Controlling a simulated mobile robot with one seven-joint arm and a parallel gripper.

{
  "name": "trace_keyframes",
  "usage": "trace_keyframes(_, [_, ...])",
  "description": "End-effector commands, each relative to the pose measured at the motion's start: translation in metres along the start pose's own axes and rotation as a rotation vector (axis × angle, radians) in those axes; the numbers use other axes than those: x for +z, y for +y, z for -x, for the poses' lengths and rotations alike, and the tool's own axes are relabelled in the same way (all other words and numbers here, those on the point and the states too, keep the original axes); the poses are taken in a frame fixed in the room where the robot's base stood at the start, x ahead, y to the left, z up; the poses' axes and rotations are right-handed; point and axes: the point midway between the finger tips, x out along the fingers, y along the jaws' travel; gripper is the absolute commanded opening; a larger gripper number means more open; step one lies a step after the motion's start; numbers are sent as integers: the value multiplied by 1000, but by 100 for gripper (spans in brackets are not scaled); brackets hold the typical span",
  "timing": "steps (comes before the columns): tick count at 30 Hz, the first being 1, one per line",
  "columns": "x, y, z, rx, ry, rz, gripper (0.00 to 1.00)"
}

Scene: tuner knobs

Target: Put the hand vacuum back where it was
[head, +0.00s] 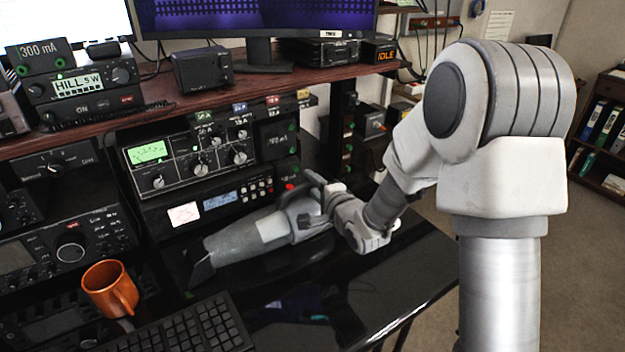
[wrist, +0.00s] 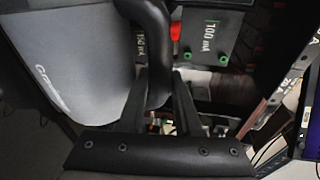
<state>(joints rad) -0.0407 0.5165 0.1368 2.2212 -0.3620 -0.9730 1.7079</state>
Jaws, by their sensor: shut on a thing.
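The hand vacuum (head: 258,232) is grey with a dark nozzle that points to the lower left. It lies low over the glossy black desk (head: 345,285), in front of the radio panel; I cannot tell whether it touches the desk. My gripper (head: 313,200) is at its right, rear end, and the arm reaches in from the right. In the wrist view the grey vacuum body (wrist: 72,62) fills the left side. My gripper (wrist: 158,108) is shut on its dark curved handle (wrist: 156,35), one finger on each side.
An orange mug (head: 110,288) and a black keyboard (head: 190,328) are at the desk's front left. Radio units (head: 190,155) stand close behind the vacuum under a wooden shelf (head: 160,108). The desk's right front part is clear.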

Motion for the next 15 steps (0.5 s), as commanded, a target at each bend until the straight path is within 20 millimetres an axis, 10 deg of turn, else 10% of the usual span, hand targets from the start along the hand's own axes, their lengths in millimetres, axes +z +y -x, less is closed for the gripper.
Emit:
trace_keyframes(1, [0, -4, 0, -8, 0, -1, 0])
trace_keyframes(2, [0, 0, 0, 1, 0, 1, 38])
trace_keyframes(6, [0, 0, 0, 1, 0, 0, 62])
trace_keyframes(15, [0, 1, 3, 4, -1, -1, 62])
